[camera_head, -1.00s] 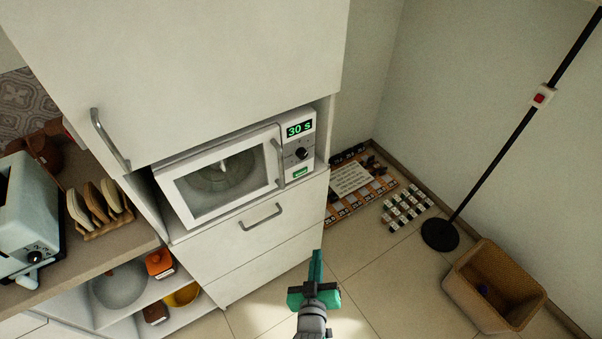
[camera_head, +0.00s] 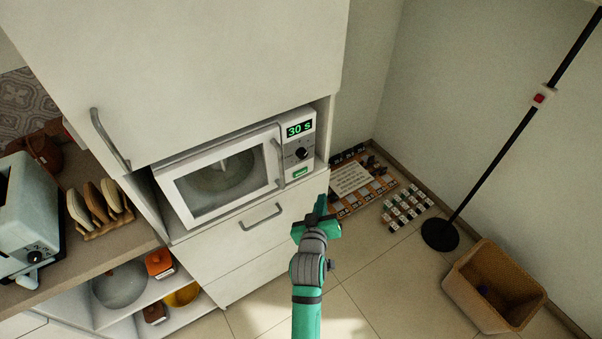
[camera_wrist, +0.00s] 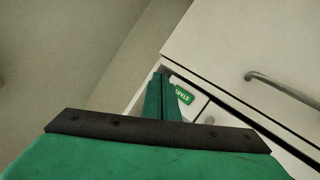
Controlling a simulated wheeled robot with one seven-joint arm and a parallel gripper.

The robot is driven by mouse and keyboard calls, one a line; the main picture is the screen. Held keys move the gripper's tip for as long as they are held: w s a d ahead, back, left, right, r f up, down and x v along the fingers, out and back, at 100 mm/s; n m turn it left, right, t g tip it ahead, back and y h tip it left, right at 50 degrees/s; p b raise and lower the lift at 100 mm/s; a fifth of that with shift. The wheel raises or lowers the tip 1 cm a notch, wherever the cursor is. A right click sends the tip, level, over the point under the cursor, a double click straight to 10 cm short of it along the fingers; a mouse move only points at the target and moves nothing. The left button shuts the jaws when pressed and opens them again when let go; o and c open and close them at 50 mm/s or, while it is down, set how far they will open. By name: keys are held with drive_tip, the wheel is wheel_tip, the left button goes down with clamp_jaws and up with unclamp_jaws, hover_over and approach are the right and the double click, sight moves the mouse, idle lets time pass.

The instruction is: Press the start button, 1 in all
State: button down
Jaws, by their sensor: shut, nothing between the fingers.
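The start button (camera_head: 300,172) is a small green rectangle with light lettering, low on the control panel of a white microwave (camera_head: 168,188). The microwave sits in a cabinet niche with its door shut. Its display (camera_head: 299,129) reads 30 s in green, with a dark knob (camera_head: 302,153) below it. My gripper (camera_head: 321,200) is shut and empty, below and a little right of the button, apart from it. In the wrist view the green START button (camera_wrist: 183,94) shows just right of my shut fingertips (camera_wrist: 160,78).
A drawer with a bar handle (camera_head: 261,216) lies under the microwave. A tall cabinet door (camera_head: 220,70) is above. A counter with a toaster (camera_head: 26,222) is at left. A brown bin (camera_head: 495,285) and a black pole stand at right. Open floor lies in front.

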approach(306, 172)
drive_tip(key=shift+d+x, duration=0.2)
drive_tip(key=shift+x, duration=0.9)
drive_tip(key=shift+d+x, duration=0.25)
drive_tip(key=shift+x, duration=0.8)
drive_tip(key=shift+f, duration=0.15)
idle(0.4)
drive_tip(key=shift+w+a, duration=0.2)
drive_tip(key=shift+a, duration=0.05)
drive_tip(key=shift+w+a, duration=0.2)
drive_tip(key=shift+w, duration=0.1)
idle(0.8)
drive_tip(key=shift+s, duration=0.1)
idle(0.3)
drive_tip(key=shift+s+d, duration=0.45)
drive_tip(key=shift+s, duration=0.1)
drive_tip(key=shift+s+d, duration=0.75)
drive_tip(key=shift+s, duration=0.25)
drive_tip(key=shift+s+d, duration=0.75)
drive_tip(key=shift+s, duration=0.25)
